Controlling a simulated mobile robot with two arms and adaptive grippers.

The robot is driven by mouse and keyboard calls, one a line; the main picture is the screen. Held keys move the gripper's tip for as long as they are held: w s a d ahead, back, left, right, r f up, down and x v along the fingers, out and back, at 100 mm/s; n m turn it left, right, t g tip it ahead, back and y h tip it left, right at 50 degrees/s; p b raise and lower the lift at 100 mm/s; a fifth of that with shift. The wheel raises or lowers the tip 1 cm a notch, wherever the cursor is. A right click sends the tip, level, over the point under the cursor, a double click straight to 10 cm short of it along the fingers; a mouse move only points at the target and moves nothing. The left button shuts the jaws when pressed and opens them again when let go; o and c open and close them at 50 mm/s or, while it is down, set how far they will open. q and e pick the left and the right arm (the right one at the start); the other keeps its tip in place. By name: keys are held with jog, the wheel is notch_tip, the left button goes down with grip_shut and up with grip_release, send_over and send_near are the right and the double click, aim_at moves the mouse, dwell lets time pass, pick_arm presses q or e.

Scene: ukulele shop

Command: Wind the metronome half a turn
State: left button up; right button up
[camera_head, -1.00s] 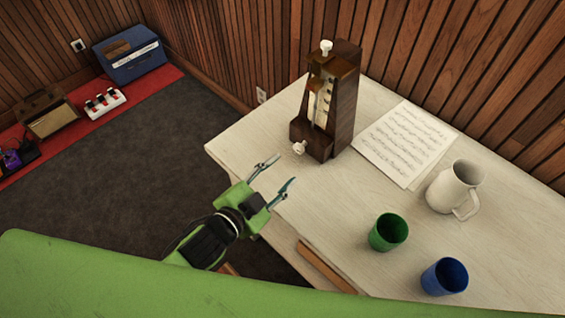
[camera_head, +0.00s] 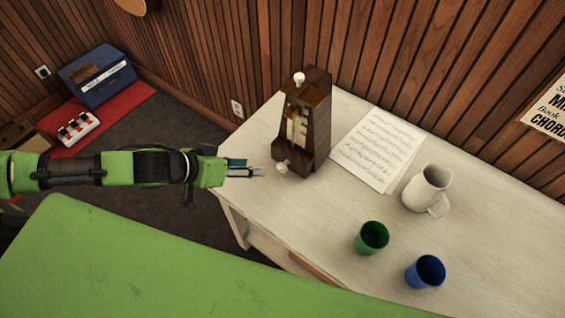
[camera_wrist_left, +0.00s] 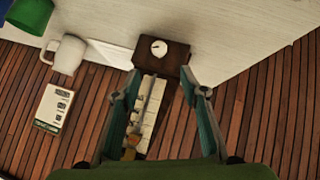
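The metronome (camera_head: 316,130) is a dark wooden tapered box standing upright on the pale table (camera_head: 300,205). A white knob (camera_head: 282,168) sticks out low on its front, and a second white knob (camera_head: 299,79) is on its top. My left gripper (camera_head: 260,171) reaches in from the left at about the low knob's height, its tips a little short of it. In the left wrist view the fingers (camera_wrist_left: 158,98) are spread with nothing held. The metronome (camera_wrist_left: 176,58) shows beyond and between them, its low knob (camera_wrist_left: 158,47) facing the camera. My right gripper is out of view.
Sheet music (camera_head: 378,148) lies right of the metronome. A white pitcher (camera_head: 427,189), a green cup (camera_head: 372,238) and a blue cup (camera_head: 425,271) stand further right. The wood-panelled wall (camera_head: 400,60) rises behind the table. The tabletop in front of the metronome is clear.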

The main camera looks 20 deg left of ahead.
aim_at(279, 166)
pick_arm(q)
jog(key=p+x, duration=0.2)
jog(key=x, duration=0.9)
jog(key=shift+w+d+f, duration=0.45)
jog(key=shift+w+f, duration=0.05)
jog(key=shift+f, duration=0.15)
jog(key=c, duration=1.1)
